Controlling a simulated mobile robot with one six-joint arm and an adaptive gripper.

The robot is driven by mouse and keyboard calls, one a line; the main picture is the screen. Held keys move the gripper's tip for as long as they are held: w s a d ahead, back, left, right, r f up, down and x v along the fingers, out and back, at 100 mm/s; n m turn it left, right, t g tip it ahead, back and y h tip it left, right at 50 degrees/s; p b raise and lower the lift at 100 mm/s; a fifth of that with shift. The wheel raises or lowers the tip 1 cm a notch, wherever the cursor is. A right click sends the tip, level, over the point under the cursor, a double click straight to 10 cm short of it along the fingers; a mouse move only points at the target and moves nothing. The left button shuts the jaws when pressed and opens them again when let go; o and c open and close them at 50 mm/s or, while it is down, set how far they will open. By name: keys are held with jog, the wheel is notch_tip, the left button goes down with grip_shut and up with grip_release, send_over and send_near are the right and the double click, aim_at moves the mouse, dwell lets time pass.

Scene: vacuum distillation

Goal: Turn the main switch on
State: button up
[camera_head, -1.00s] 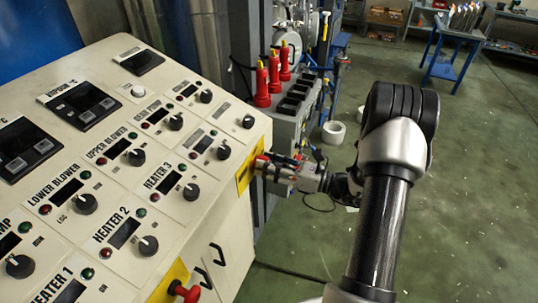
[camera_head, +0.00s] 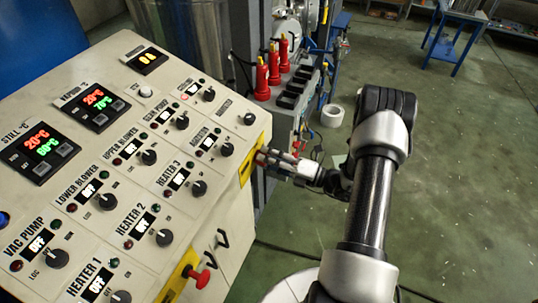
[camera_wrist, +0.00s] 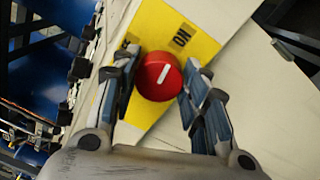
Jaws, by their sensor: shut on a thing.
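The main switch is a round red knob (camera_wrist: 158,77) with a white pointer line, on a yellow plate (camera_wrist: 150,25) in the wrist view. The white line slants toward the upper right, roughly toward the "ON" lettering on the plate. My gripper (camera_wrist: 160,90) has a finger on each side of the knob and is shut on it. In the head view my gripper (camera_head: 264,158) is at the yellow plate (camera_head: 244,168) on the panel's right side, and the knob is mostly hidden there.
The control panel (camera_head: 150,100) has several knobs and lit displays showing temperatures and "OFF". A red push button (camera_head: 199,278) sits on its front edge.

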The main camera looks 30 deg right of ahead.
jog(key=shift+m+p, duration=0.35)
jog(key=shift+m, duration=0.45)
jog(key=o, duration=1.1)
jog(key=v, duration=1.2)
jog(key=shift+f, duration=0.1)
